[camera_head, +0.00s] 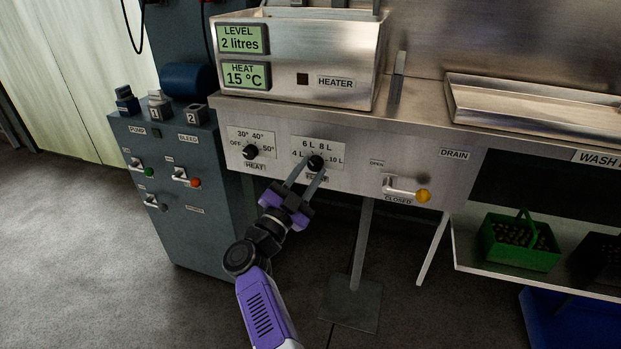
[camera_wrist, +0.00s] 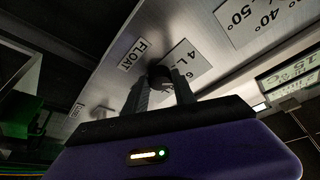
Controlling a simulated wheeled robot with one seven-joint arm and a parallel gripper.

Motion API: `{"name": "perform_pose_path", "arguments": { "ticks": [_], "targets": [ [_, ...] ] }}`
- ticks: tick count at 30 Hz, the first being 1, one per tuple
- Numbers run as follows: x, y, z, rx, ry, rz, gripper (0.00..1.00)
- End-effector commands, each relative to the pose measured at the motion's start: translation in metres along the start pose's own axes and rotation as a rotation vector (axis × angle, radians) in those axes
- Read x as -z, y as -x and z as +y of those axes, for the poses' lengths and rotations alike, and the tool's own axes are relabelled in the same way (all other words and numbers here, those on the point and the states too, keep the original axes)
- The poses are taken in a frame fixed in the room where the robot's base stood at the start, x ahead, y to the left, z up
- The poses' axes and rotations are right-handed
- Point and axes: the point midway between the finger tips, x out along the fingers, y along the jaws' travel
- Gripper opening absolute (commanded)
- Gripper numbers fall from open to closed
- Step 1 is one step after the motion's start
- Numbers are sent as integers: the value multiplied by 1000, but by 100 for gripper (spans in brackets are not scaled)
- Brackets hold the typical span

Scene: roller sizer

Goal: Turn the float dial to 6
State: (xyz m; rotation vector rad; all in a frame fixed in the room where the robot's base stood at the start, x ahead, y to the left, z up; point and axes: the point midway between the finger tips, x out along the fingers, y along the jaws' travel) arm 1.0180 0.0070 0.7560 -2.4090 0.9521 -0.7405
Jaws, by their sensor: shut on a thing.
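The float dial (camera_head: 316,162) is a black knob on the steel front panel, with a plate marked 4 L, 6 L, 8 L and 10 L around it. My gripper (camera_head: 308,174) reaches it from below, its two fingers shut on the knob. In the wrist view the dial (camera_wrist: 160,76) is dark between the fingertips (camera_wrist: 161,88), beside the FLOAT label (camera_wrist: 134,55) and the 4 L and 6 L marks. The fingers partly cover the knob, and I cannot tell which mark its pointer faces.
The heat dial (camera_head: 250,152) is close on the left. The drain lever (camera_head: 405,189) with its yellow knob sticks out on the right. A display box (camera_head: 298,89) above reads level 2 litres and heat 15 °C. A grey pump cabinet (camera_head: 172,240) stands at the left.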

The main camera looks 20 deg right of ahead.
Motion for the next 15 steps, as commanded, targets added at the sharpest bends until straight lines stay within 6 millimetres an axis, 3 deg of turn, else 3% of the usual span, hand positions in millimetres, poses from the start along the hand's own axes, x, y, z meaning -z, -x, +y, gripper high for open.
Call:
{"name": "perform_pose_path", "arguments": {
  "ticks": [15],
  "targets": [
    [0,0,-2,-96,-227,0,0]
  ]
}}
